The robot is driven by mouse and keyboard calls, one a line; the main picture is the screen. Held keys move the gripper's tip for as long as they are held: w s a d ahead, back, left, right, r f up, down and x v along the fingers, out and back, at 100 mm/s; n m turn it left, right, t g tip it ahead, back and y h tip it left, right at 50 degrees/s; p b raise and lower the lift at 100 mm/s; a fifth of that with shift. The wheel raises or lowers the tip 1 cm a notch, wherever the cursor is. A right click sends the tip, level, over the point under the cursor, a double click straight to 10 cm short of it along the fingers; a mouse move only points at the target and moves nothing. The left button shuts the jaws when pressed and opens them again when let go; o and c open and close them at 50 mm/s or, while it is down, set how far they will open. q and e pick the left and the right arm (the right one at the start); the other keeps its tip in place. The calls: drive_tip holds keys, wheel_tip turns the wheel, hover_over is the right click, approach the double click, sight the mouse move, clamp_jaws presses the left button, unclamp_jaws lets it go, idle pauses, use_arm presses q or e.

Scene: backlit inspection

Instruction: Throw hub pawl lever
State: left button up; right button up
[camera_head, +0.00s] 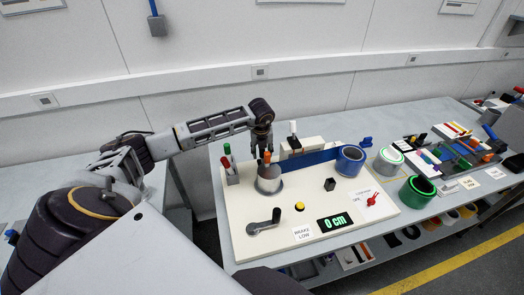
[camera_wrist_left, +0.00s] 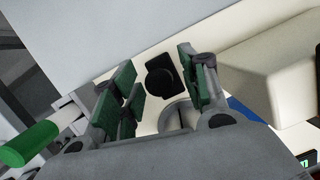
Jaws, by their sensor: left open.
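A grey drum-shaped hub (camera_head: 269,184) stands at the left back of a cream panel (camera_head: 285,245). A small orange-tipped piece (camera_head: 267,157) stands up at the hub; I cannot tell for sure if it is the pawl lever. My left gripper (camera_head: 262,149) points down just above and behind it, with its fingers apart. My right gripper is not in view.
The panel also carries a black crank (camera_head: 263,222), a yellow button (camera_head: 299,206), a display reading 0 cm (camera_head: 335,222) and a red switch (camera_head: 372,199). A holder with pens (camera_head: 231,175) stands left of the hub.

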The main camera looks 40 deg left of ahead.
use_arm(q)
drive_tip(key=v, duration=1.2)
